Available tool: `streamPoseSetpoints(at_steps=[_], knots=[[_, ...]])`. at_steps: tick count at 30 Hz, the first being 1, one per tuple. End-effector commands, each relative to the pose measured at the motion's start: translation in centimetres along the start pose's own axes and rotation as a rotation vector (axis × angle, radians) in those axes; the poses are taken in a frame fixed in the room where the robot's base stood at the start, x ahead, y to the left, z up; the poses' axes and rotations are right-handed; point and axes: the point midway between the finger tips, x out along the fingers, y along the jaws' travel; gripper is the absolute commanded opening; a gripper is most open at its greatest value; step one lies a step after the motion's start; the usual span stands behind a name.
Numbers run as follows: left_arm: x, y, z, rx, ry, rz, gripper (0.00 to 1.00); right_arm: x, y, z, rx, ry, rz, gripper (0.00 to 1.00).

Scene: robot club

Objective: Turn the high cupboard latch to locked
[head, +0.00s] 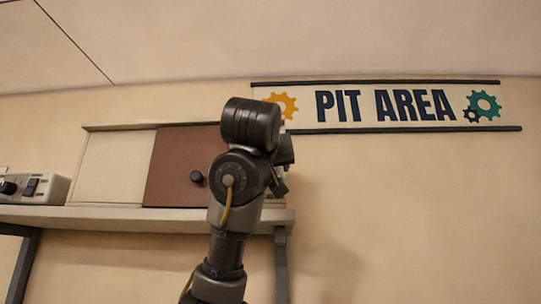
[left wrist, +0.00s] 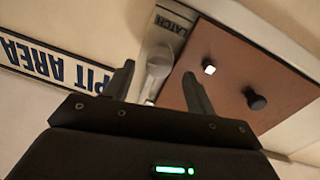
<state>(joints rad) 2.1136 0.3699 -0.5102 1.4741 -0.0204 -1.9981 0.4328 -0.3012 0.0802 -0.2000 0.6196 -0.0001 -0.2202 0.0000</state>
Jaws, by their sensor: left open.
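The high cupboard has a brown door (head: 178,165) with a black knob (head: 197,177) in the head view. My left arm stands in front of its right end and hides the latch and gripper there. In the left wrist view, which is turned over, the grey latch (left wrist: 160,58) sits on a pale panel beside the brown door (left wrist: 235,75), near a LATCH label (left wrist: 171,22). My left gripper (left wrist: 158,70) is open, with one finger on either side of the latch lever in the picture. I cannot tell if the fingers touch it. My right gripper is not in view.
The cupboard stands on a wall shelf (head: 100,216) with dark brackets. A grey device with knobs (head: 36,187) is at the shelf's left. A PIT AREA sign (head: 385,106) hangs on the wall to the right. The wall below the sign is clear.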

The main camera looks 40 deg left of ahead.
Motion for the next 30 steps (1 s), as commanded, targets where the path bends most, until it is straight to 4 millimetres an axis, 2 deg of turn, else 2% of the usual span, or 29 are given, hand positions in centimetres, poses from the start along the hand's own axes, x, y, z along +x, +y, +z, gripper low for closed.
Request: streamPoseSetpoints(at_steps=[1,6,10,19,30], knots=[[0.5,0.0,-0.6,0.000,-0.001,-0.001,0.56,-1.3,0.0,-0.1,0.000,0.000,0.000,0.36],[2.4,0.0,-0.3,0.000,-0.002,-0.001,0.56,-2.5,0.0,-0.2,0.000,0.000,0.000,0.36],[3.0,0.0,-0.1,0.000,0.000,-0.001,0.56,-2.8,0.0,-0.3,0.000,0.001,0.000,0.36],[3.2,0.0,0.1,-0.001,0.001,0.000,0.56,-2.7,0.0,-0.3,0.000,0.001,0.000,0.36],[3.2,0.0,0.1,-0.001,0.000,0.000,0.09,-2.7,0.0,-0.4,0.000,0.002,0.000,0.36]])
